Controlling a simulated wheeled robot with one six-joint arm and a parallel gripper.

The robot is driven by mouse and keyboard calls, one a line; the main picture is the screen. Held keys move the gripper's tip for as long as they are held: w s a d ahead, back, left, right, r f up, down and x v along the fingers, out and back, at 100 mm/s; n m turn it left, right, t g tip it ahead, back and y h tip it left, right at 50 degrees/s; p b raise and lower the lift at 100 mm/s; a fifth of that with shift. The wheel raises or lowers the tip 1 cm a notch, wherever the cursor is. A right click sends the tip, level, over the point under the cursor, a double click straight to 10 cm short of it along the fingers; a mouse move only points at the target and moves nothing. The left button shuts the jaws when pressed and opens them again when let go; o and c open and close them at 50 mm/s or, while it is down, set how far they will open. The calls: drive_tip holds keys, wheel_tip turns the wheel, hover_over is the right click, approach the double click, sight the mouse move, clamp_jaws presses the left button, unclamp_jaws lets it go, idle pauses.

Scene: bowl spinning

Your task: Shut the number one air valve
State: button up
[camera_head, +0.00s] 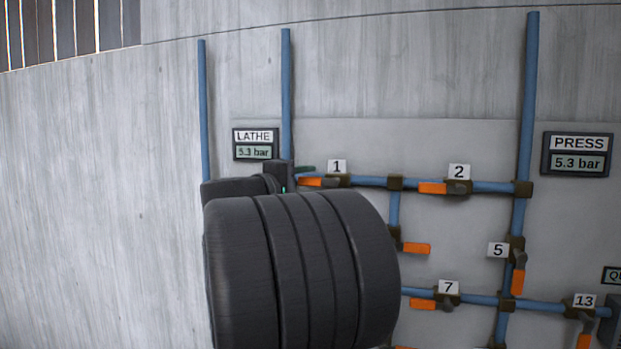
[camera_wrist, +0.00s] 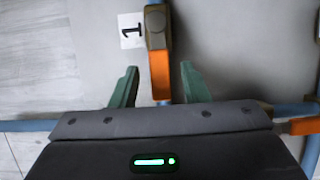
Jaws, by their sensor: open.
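The number one valve (camera_head: 338,181) sits on the top horizontal blue pipe, under a white label "1" (camera_head: 337,166). Its orange handle (camera_head: 311,182) points left, lying along the pipe. In the wrist view the handle (camera_wrist: 160,75) lies between the two green fingers of my gripper (camera_wrist: 159,68), with a gap on both sides. The label (camera_wrist: 131,30) shows to the left of the brown valve body (camera_wrist: 156,28). My gripper (camera_head: 304,171) is open at the handle; my dark arm hides much of it in the head view.
Valve two (camera_head: 459,187) is on the same pipe to the right. An unlabelled orange handle (camera_head: 417,249) is below, with valves 5 (camera_head: 517,252), 7 (camera_head: 425,303) and 13 (camera_head: 585,316). Displays LATHE (camera_head: 255,144) and PRESS (camera_head: 578,154) both read 5.3 bar. The left wall is bare.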

drive_tip(key=shift+x, duration=1)
clamp_jaws()
drive_tip(key=shift+f, duration=0.15)
